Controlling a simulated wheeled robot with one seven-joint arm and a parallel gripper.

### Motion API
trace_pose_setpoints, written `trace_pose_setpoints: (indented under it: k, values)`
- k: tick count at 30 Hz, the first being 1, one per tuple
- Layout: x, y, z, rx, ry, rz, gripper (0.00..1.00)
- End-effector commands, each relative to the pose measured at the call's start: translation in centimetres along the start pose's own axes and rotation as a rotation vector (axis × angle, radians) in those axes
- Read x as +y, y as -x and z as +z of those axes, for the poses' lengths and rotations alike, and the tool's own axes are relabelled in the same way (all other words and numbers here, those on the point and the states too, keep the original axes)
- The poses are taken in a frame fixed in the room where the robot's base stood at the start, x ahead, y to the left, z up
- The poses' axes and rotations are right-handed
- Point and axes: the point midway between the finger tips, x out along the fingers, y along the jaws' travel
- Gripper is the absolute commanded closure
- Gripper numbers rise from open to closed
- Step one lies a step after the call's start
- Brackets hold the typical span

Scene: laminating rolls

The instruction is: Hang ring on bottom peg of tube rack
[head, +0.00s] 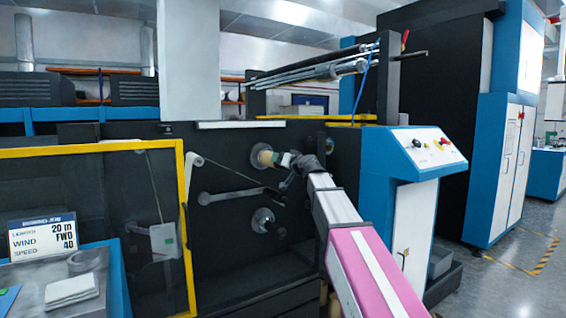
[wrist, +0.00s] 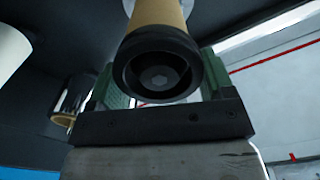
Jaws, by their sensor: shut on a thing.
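My gripper (head: 287,160) is at the upper spindle of the dark machine panel. In the wrist view its green fingers (wrist: 162,92) lie on both sides of a tan core (wrist: 158,14) with a black ring-shaped end (wrist: 155,70). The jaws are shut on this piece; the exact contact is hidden. A recessed bolt head shows inside the black end. The tan core (head: 265,155) also shows in the head view, against a pale flange. A grey ring-like roll (head: 84,262) lies on the left table. I cannot make out a tube rack or its bottom peg.
A lower spindle (head: 263,221) and a roller arm (head: 230,195) stick out of the panel near my arm. A yellow-framed guard (head: 185,215) stands left. A blue and white control console (head: 412,180) stands right of my arm. Floor is open at far right.

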Motion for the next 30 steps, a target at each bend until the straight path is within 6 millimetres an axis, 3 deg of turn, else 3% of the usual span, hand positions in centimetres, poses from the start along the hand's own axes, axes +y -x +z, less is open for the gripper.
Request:
trace_pose_setpoints:
  k: [19,30]
  values:
    - [-0.1,4.1,0.1,0.000,0.000,0.000,0.48]
    - [-0.1,4.8,0.0,0.000,0.000,0.000,0.48]
